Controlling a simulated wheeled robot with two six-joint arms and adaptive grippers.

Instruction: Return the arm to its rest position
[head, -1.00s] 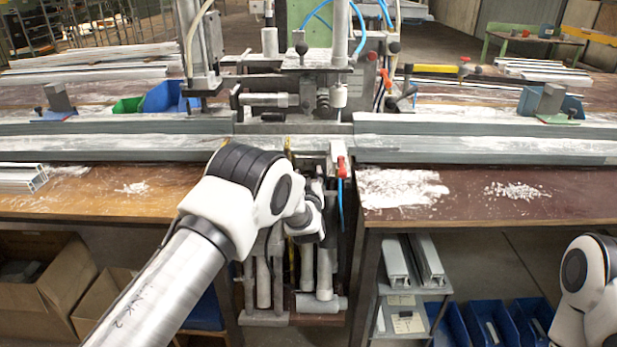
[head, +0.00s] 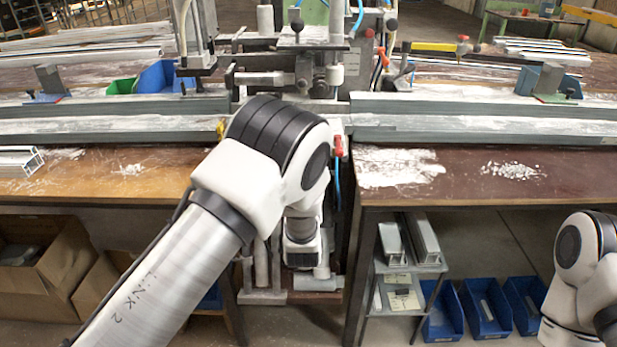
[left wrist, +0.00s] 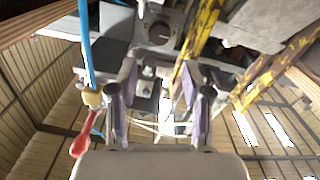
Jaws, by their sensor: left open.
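My left arm (head: 235,195) reaches in from the lower left and bends in front of the clamp machine (head: 310,75). Its wrist points down below bench height, and its fingers are hidden in the head view. In the left wrist view my left gripper (left wrist: 158,95) has its two fingers apart, with nothing held between them. Machine parts and a yellow bar (left wrist: 198,30) show beyond the fingers. My right arm (head: 585,265) shows only in part at the lower right edge, and its gripper is out of view.
A red handle (head: 338,146) with a blue hose is close right of my left arm; the red handle (left wrist: 82,145) also shows in the wrist view. Benches (head: 100,195) flank the gap. Below right are a small rack (head: 408,262) and blue bins (head: 487,308).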

